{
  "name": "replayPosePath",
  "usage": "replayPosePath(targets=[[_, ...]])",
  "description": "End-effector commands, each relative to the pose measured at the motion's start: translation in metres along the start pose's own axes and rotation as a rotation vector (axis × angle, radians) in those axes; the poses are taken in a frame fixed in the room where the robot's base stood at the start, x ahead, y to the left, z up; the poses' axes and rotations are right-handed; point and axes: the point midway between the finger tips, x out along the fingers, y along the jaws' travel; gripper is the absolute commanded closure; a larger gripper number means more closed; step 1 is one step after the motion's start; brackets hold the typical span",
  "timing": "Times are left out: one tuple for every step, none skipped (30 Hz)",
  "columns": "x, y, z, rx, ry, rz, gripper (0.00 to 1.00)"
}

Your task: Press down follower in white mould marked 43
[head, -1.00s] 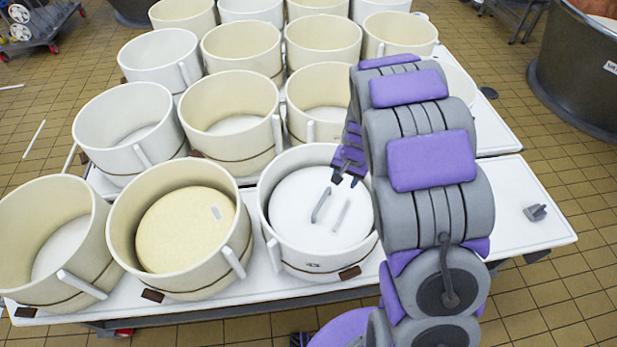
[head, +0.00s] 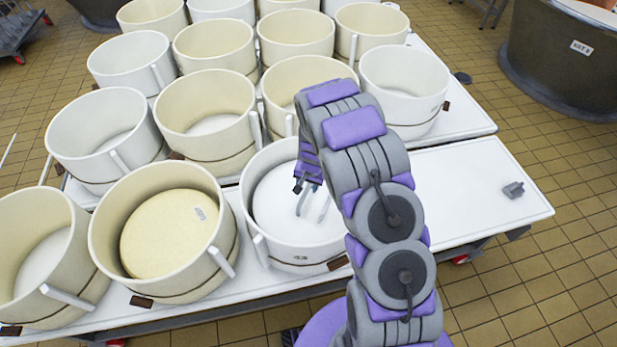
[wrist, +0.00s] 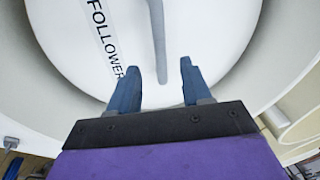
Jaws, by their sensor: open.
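The white mould (head: 290,256) stands at the front of the table, partly hidden by my arm in the head view. A small mark on its front is too small to read. Inside lies a white round follower (head: 275,204) with a grey bar handle. In the wrist view the follower (wrist: 215,45) carries a label reading "FOLLOWER", and its handle (wrist: 157,45) runs up between my fingers. My gripper (head: 306,186) is over the follower inside the mould's rim. In the wrist view my gripper (wrist: 155,85) is open, a finger on either side of the handle's line; contact cannot be told.
A cream mould (head: 225,262) with a yellowish round disc (head: 165,235) stands close on the left. Several more moulds crowd the table behind. The white table top (head: 470,190) is bare on the right except for a small grey object (head: 513,190).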

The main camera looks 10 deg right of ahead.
Motion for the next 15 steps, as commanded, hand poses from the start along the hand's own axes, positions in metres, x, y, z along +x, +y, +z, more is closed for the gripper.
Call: replayPosePath(targets=[[0.011, 0.000, 0.000, 0.000, -0.001, 0.000, 0.51], [0.016, 0.000, 0.000, 0.000, -0.001, 0.000, 0.51], [0.023, 0.000, 0.000, 0.000, -0.001, -0.001, 0.51], [0.028, 0.000, 0.000, 0.001, -0.002, -0.001, 0.51], [0.034, 0.000, 0.000, 0.001, -0.003, -0.001, 0.51], [0.040, 0.000, 0.000, 0.001, -0.002, 0.000, 0.51], [0.044, 0.000, 0.000, 0.001, -0.002, -0.001, 0.51], [0.049, 0.000, 0.000, 0.000, -0.001, -0.001, 0.51], [0.054, 0.000, 0.000, 0.000, -0.001, -0.001, 0.51], [0.059, 0.000, 0.000, 0.000, -0.001, 0.000, 0.51], [0.062, 0.000, 0.000, 0.000, -0.001, 0.000, 0.51], [0.067, 0.001, 0.000, -0.001, -0.002, 0.001, 0.51], [0.070, 0.001, 0.001, 0.000, -0.002, 0.001, 0.51], [0.073, 0.001, 0.001, 0.000, -0.002, 0.001, 0.51], [0.076, 0.000, 0.000, 0.000, -0.002, 0.001, 0.51]])
